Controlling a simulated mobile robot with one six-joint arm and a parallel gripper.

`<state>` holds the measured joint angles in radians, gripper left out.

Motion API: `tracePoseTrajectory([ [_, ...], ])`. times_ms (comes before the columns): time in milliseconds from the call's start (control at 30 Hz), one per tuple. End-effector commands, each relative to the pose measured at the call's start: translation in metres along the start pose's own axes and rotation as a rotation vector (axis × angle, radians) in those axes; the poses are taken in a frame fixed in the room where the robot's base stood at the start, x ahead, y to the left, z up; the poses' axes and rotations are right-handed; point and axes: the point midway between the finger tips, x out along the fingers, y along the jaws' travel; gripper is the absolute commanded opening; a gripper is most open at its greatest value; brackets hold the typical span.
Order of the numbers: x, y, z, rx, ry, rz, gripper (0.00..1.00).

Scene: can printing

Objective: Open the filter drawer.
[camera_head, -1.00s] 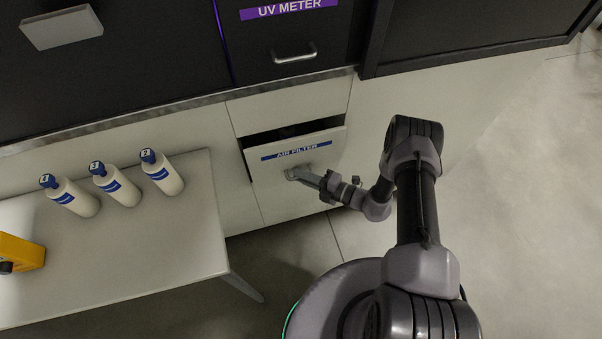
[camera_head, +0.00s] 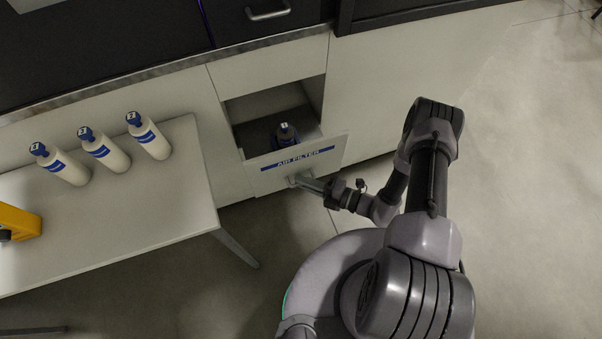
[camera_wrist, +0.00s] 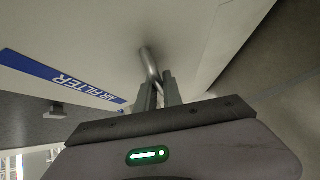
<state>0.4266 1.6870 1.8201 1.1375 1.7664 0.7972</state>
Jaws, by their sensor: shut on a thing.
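The filter drawer (camera_head: 315,160), with a blue AIR FILTER label on its white front, stands well out from the cabinet in the head view. Its inside shows, with a dark bottle-like thing with a pale cap (camera_head: 286,134) standing in it. My gripper (camera_head: 297,182) is shut on the drawer's handle, low on the front. In the wrist view the metal handle (camera_wrist: 150,62) runs between my gripper's fingers (camera_wrist: 160,92), and the drawer front (camera_wrist: 110,40) is close beyond them.
A white table (camera_head: 150,215) stands at the left with several white bottles (camera_head: 105,150) and a yellow thing (camera_head: 20,222) on it. Its right edge is near the drawer. The floor (camera_head: 510,200) at the right is clear.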

Motion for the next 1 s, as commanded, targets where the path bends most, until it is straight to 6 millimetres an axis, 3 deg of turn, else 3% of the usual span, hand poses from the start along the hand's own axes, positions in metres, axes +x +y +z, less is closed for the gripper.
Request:
tracePoseTrajectory([
  [700, -0.0067, -0.0019, -0.0057, -0.001, -0.002, 0.0, 0.0],
  [733, -0.0067, -0.0018, -0.0057, -0.001, -0.002, 0.0, 0.17],
  [767, -0.0067, -0.0018, -0.0057, -0.001, -0.002, 0.0, 0.2],
  [1000, -0.0066, -0.0018, -0.006, -0.001, -0.001, 0.0, 0.2],
])
